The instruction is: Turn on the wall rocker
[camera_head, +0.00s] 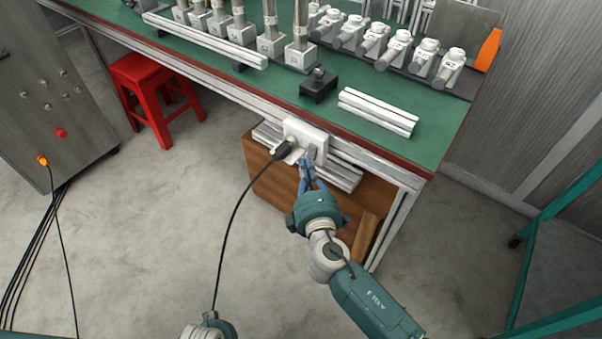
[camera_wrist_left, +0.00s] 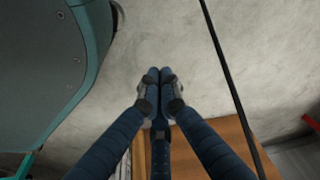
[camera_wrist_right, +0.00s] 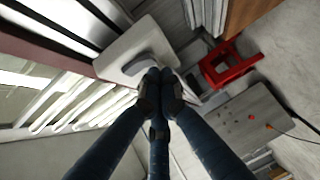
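A white wall plate (camera_head: 305,133) is fixed to the front edge of the green-topped bench. My right gripper (camera_head: 304,164) is just below the rocker, fingers shut and empty. In the right wrist view the plate (camera_wrist_right: 112,65) and the grey rocker (camera_wrist_right: 146,59) lie just past the closed fingertips (camera_wrist_right: 158,74); I cannot tell whether they touch. My left gripper (camera_wrist_left: 159,76) is shut and empty, over the floor in its wrist view.
A wooden cabinet (camera_head: 262,180) stands under the bench (camera_head: 330,106) behind my right gripper. The black cable (camera_head: 229,227) hangs down across the floor. A red stool (camera_head: 140,70) and a grey control cabinet (camera_head: 50,100) stand to the left. The floor between is clear.

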